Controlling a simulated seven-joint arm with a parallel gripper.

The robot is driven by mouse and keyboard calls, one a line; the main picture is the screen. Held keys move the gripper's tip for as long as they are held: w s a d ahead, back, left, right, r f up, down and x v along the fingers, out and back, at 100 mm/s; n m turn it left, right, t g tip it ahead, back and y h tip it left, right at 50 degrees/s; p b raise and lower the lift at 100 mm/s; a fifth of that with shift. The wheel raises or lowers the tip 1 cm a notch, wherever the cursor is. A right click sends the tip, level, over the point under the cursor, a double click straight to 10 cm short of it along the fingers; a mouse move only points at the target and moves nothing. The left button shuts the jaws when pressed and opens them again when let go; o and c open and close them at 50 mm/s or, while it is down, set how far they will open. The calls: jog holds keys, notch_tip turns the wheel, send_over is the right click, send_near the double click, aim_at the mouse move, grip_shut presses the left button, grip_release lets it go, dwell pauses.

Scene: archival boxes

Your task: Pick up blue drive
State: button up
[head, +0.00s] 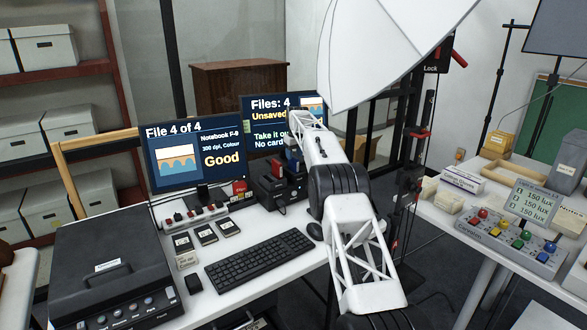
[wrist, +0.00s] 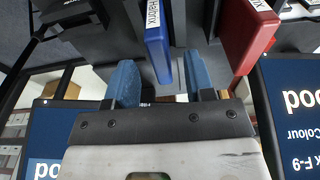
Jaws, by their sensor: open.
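The blue drive (wrist: 157,42) hangs in from the top of the wrist view, a narrow blue slab with a white label on its edge. It also shows in the head view (head: 293,153), small and partly covered by my arm. My gripper (wrist: 160,76) is open, with one blue-padded finger on each side of the drive's near end in the picture. The right finger looks closer to the drive than the left. I cannot tell whether either touches it. In the head view my gripper is too small and covered to make out clearly.
A red drive (wrist: 248,38) stands right of the blue one in the wrist view, close to the right finger. A black dock (head: 278,190) stands below the drives. Monitors (head: 195,155) stand close by. A keyboard (head: 260,258) and several small cards lie on the white desk.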

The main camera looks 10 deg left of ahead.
aim_at(293, 162)
jog(key=shift+f, duration=0.1)
jog(key=shift+w+a+f, duration=0.15)
jog(key=shift+f, duration=1.1)
jog(key=shift+w+a+f, duration=0.15)
jog(key=shift+f, duration=1.05)
grip_shut()
